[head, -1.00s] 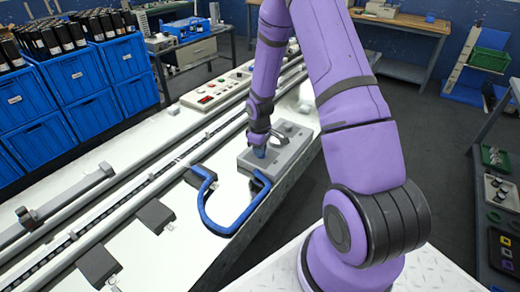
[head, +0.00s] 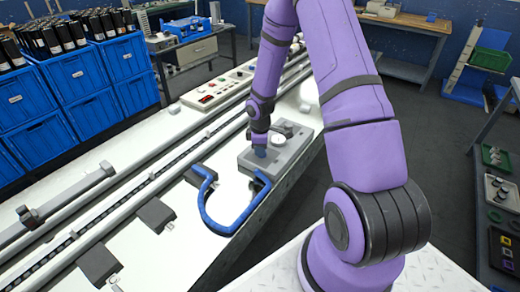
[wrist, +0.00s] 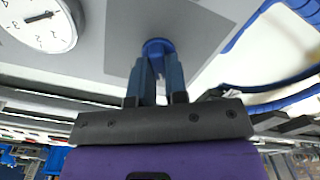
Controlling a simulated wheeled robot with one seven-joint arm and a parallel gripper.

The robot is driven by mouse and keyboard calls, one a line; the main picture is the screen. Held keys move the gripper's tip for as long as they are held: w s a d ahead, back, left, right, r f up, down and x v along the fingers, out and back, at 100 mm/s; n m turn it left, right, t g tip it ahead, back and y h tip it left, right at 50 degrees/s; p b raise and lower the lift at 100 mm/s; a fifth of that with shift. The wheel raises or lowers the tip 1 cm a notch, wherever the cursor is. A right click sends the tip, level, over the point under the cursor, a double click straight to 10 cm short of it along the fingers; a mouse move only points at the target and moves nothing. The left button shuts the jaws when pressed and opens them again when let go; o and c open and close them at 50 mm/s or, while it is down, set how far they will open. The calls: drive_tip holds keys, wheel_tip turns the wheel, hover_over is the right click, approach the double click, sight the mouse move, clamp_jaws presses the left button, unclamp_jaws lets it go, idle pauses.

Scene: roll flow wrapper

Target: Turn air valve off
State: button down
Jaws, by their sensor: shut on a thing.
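The air valve is a round blue knob (wrist: 158,46) on a flat grey unit, seen at the top middle of the wrist view. My gripper (wrist: 157,68) is shut on this knob, with one finger on each side. In the head view my gripper (head: 260,152) reaches down onto the grey valve unit (head: 291,154), and its fingers mostly hide the knob. A white dial gauge (wrist: 40,22) with a dark needle sits beside the knob. The gauge also shows in the head view (head: 279,141). I cannot tell the knob's on or off position.
A blue hose (head: 225,230) loops from the valve unit over the white machine bed. A control panel (head: 214,95) with buttons lies behind on the machine. Blue crates (head: 40,145) of dark rolls stand at the left. The floor right of the machine is dark and partly clear.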

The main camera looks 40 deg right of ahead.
drive_tip(key=c, duration=1.1)
unclamp_jaws()
drive_tip(key=shift+c, duration=0.2)
wheel_tip(320, 180, up, 11)
